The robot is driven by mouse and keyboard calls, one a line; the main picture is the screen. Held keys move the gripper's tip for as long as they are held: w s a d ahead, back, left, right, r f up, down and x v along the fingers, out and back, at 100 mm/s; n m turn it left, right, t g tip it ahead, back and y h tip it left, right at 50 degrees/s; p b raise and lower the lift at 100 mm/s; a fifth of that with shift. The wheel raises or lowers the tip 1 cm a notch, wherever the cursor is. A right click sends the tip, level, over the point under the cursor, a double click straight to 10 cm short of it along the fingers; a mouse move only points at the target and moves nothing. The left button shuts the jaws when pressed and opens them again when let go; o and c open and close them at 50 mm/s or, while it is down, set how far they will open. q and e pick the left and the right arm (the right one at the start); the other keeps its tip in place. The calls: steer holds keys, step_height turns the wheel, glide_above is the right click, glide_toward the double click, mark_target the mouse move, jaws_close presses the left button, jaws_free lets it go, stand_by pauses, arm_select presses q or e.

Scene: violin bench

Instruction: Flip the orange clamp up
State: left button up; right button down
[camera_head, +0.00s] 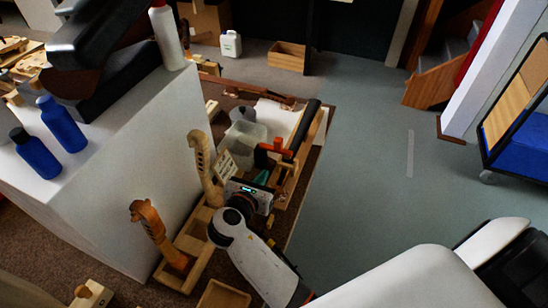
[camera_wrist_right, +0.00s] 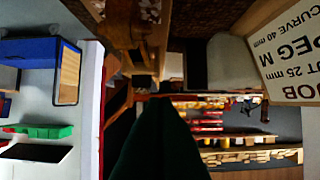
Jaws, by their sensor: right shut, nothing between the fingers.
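The orange clamp (camera_head: 277,143) shows in the head view as a small orange-red upright piece beside a dark bar, on the cluttered bench to the right of the white block. My right gripper (camera_head: 263,178) is just below it in the picture, apart from it as far as I can see. Its green fingers (camera_wrist_right: 158,140) fill the lower middle of the right wrist view, closed with nothing held. I cannot make out the clamp for certain in the wrist view. My left gripper is not in view.
A carved wooden scroll neck (camera_head: 204,165) stands left of my right gripper, and another (camera_head: 150,222) stands nearer. A clear bin (camera_head: 242,140) sits behind. Blue bottles (camera_head: 62,125) stand on the white block (camera_head: 130,155). The grey floor (camera_head: 370,150) at the right is open.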

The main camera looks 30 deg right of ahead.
mark_target(276, 146)
steer(key=shift+s, duration=0.15)
steer(key=shift+w+d, duration=0.15)
steer(key=shift+w, duration=0.05)
steer(key=x, duration=0.9)
steer(key=shift+w+d+f, duration=0.15)
steer(key=shift+d+f, duration=0.1)
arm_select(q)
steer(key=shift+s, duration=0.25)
